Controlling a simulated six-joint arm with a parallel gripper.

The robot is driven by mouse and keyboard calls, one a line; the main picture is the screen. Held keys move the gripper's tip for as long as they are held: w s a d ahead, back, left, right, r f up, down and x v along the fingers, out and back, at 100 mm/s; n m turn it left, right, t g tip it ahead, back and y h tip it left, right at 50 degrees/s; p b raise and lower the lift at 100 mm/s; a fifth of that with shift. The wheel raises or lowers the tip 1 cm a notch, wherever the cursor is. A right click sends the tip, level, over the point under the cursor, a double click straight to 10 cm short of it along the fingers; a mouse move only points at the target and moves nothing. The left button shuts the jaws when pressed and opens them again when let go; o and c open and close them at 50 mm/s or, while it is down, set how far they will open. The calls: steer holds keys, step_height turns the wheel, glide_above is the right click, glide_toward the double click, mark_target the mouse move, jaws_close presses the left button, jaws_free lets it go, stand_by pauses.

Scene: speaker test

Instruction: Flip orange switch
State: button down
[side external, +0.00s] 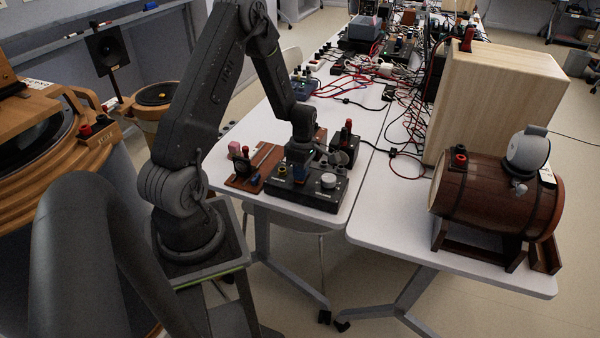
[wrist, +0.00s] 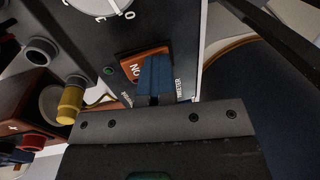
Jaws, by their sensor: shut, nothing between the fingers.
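The orange switch (wrist: 131,68) is a rocker with white lettering on the black control box in the wrist view. My gripper (wrist: 156,62) is shut and empty. Its blue fingers overlap the switch's right part in the wrist view and hide some of it; I cannot tell whether they touch it. In the side view my gripper (side external: 302,172) points down over the black control box (side external: 307,195) on the white table, and the switch is hidden there.
A white knob (side external: 328,181) is on the box; it also shows in the wrist view (wrist: 100,4). A brown board (side external: 247,178) with terminals stands left of the box. A yellow plug (wrist: 70,100) is beside it. A wooden barrel (side external: 490,195) stands on the right table.

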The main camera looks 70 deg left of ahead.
steer(key=shift+w+a+f, duration=0.2)
steer(key=shift+a, duration=0.05)
steer(key=shift+r, duration=0.4)
step_height(320, 180, up, 13)
steer(key=s+d, duration=0.2)
steer(key=d+r+m+t+y, duration=0.2)
steer(key=d+r+m+t, duration=0.1)
steer(key=d+r+m, duration=0.85)
steer(key=s+d+r+m+t, duration=0.3)
steer(key=s+d+m, duration=0.6)
steer(key=m, duration=0.6)
step_height(320, 180, up, 2)
steer(key=shift+d+r+t+h, duration=0.1)
steer(key=shift+d+t+h, duration=0.3)
steer(key=shift+d, duration=0.65)
